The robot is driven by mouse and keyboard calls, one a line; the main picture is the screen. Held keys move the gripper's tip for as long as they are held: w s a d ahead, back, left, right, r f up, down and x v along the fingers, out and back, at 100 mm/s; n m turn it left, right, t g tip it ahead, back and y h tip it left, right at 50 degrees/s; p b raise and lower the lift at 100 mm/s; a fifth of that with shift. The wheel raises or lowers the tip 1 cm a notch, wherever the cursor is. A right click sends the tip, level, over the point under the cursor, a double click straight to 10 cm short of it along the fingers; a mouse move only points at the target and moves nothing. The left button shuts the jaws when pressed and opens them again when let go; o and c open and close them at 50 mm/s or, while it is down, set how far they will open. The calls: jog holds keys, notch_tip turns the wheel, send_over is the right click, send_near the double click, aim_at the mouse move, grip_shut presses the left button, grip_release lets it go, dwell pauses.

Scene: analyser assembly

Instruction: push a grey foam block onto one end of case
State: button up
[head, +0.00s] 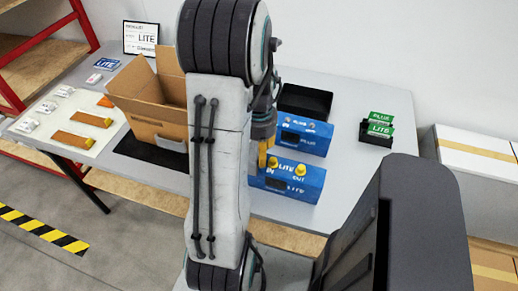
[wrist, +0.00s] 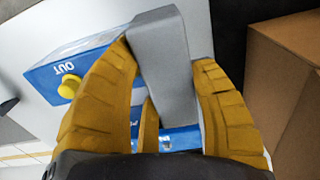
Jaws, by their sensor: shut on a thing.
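My gripper (wrist: 168,105) has yellow ribbed fingers and is shut on a grey foam block (wrist: 163,50). The block stands out between the fingers, over or beside one end of a blue case (wrist: 100,48) with a yellow knob and "OUT" lettering. I cannot tell whether the block touches the case. In the head view this case, marked LITE (head: 290,184), lies near the table's front edge. My gripper (head: 264,155) is at its left end there, partly hidden by my arm, and the block cannot be made out.
A second blue case (head: 312,138) lies just behind. An open cardboard box (head: 150,100) stands to the left, close to the gripper in the wrist view (wrist: 288,85). A black tray (head: 305,101) is at the back. A holder with green cards (head: 378,130) stands right; table between is clear.

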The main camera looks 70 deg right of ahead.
jog(key=shift+f+b, duration=1.4)
jog(key=shift+f, duration=0.2)
dwell(1.4)
jog(key=o, duration=1)
jog(key=shift+r, duration=0.1)
jog(key=shift+r+p, duration=2.8)
jog(key=shift+r, duration=0.65)
jog(key=shift+c, duration=0.2)
